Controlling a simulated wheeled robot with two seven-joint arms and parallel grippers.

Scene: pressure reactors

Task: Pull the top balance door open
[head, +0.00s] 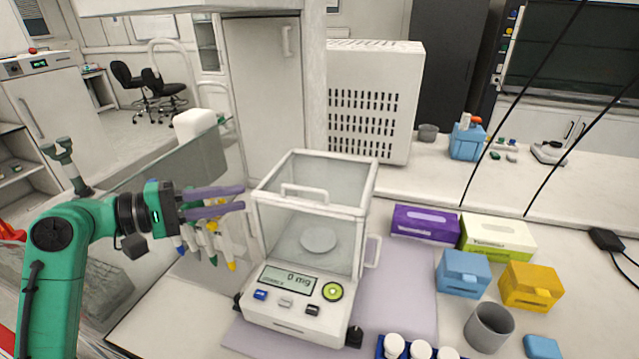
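The balance (300,305) stands on a purple mat, with a white-framed glass draft shield around its round weighing pan (319,242). Its display reads 0 mg. The top balance door (325,178) lies shut across the shield, with a white bar handle (305,191) near its front edge. A second handle (373,254) is on the shield's right side. My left gripper (245,197) is just left of the shield at about the height of the top handle in the picture. Its purple fingers point right, apart, with nothing between them. My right gripper is out of view.
Several pipettes (212,245) hang just below and behind my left gripper. A white column (268,95) rises behind the balance. Right of it are purple (425,222) and yellow-green (497,238) boxes, a grey cup (488,327), and blue (462,275) and yellow (530,287) boxes.

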